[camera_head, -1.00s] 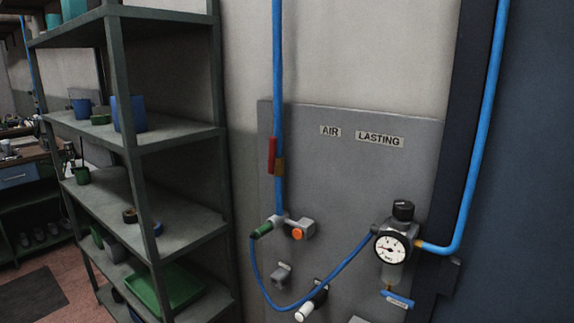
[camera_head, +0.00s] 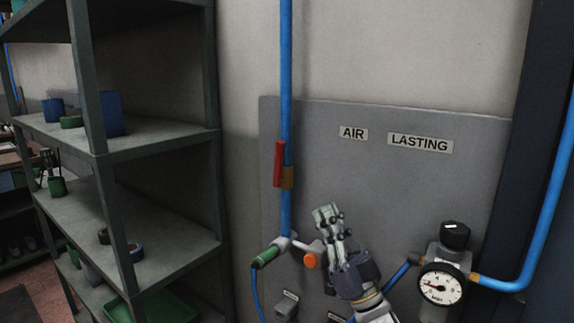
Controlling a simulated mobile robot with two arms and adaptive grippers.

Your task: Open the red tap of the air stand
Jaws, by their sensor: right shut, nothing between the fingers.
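The red tap handle (camera_head: 279,164) stands upright beside the vertical blue pipe (camera_head: 286,70), parallel to it. Its brass body (camera_head: 288,178) sits on the pipe. My right gripper (camera_head: 327,213) comes up from the bottom of the picture, fingers shut and empty, pointing upward. It is to the right of and below the red handle, apart from it in the picture, in front of the grey air panel (camera_head: 390,185). My left gripper is not in view.
A pressure gauge (camera_head: 441,288) is at right. A metal shelf rack (camera_head: 160,145) stands at left.

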